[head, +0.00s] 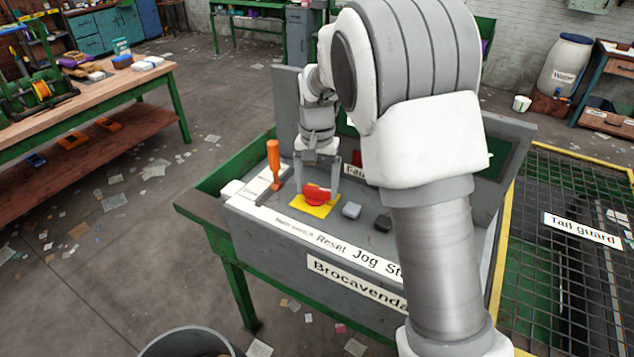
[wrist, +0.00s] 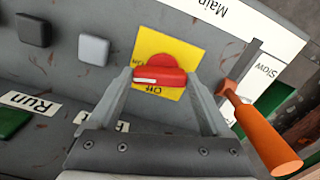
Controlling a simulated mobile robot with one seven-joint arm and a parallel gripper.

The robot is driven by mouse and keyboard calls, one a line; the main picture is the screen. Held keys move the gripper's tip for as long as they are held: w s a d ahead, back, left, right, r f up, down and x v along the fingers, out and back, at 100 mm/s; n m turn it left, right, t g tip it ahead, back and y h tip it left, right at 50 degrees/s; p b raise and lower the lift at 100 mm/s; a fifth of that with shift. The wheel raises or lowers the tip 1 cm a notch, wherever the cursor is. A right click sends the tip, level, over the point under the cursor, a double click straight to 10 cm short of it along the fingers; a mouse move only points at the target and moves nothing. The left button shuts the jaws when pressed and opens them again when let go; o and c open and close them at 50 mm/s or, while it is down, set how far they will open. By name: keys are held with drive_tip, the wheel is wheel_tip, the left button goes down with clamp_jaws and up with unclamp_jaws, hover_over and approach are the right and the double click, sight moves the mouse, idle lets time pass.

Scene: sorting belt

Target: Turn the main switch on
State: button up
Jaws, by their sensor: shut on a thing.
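The main switch (head: 317,195) is a red rotary knob on a yellow plate (head: 321,210) on the grey control panel. In the wrist view the red knob (wrist: 160,76) has a raised grip bar lying across the picture, and the yellow plate (wrist: 155,46) reads "Off" on the near side and "On" by its left edge. My gripper (head: 318,196) is above the panel with its fingers pointing down. In the wrist view my gripper (wrist: 160,82) has one finger at each end of the bar, shut on it.
An orange-handled lever (head: 274,163) stands just left of the switch; its handle (wrist: 262,135) is close to my right finger in the wrist view. Grey (head: 351,210) and black (head: 382,223) buttons sit to the right. A mesh tail guard (head: 560,265) lies beyond the panel's right side.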

sight(317, 188)
drive_tip(key=shift+m, duration=1.6)
drive_tip(key=o, duration=1.2)
drive_tip(key=shift+c, duration=0.2)
wheel_tip(317, 188, up, 18)
drive_tip(key=shift+f+p, duration=0.25)
drive_tip(key=shift+p, duration=0.15)
